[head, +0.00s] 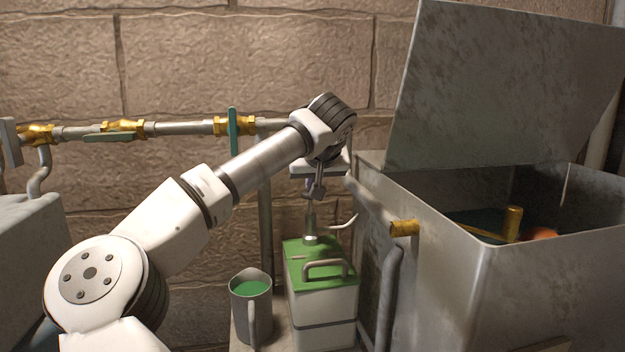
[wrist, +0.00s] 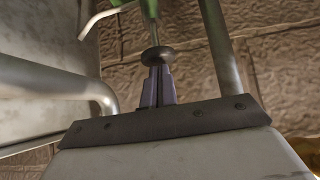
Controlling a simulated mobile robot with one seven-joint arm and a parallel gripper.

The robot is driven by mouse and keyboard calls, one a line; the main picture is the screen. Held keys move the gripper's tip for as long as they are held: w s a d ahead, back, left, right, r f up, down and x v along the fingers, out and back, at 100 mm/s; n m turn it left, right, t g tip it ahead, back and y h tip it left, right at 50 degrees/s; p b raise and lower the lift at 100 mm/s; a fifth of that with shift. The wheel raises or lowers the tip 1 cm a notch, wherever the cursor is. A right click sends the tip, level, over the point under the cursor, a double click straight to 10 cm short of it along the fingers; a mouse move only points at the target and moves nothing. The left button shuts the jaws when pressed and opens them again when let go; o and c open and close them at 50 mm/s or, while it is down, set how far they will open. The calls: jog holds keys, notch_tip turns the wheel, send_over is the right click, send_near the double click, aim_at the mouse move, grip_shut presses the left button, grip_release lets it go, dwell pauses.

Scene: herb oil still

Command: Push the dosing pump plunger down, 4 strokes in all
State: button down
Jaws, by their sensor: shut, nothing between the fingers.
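The dosing pump stands on a white canister with a green top (head: 320,320), and its metal body (head: 310,228) rises from that top. Its curved spout (head: 345,222) points right. My gripper (head: 318,193) is shut and empty, pointing down right above the pump. In the wrist view my closed fingers (wrist: 157,88) end at the dark round plunger knob (wrist: 158,55). They look to be at or very near the knob; I cannot tell whether they touch. The spout also shows in the wrist view (wrist: 98,18). The plunger's height is hard to judge behind the fingers.
A metal jug (head: 252,312) with green liquid stands left of the canister. A metal tank (head: 455,290) with a raised lid (head: 510,85) and a brass fitting (head: 404,228) is close on the right. A pipe with brass valves (head: 180,128) runs along the stone wall behind.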

jog(key=shift+f+b, duration=0.55)
jog(key=shift+f, duration=1.35)
notch_tip(320, 180, up, 5)
jog(key=p, duration=0.4)
jog(key=shift+s+d, duration=0.1)
jog(key=b+v, duration=0.1)
jog(key=v, duration=0.8)
jog(key=shift+s+b, duration=0.3)
jog(key=shift+b, duration=0.05)
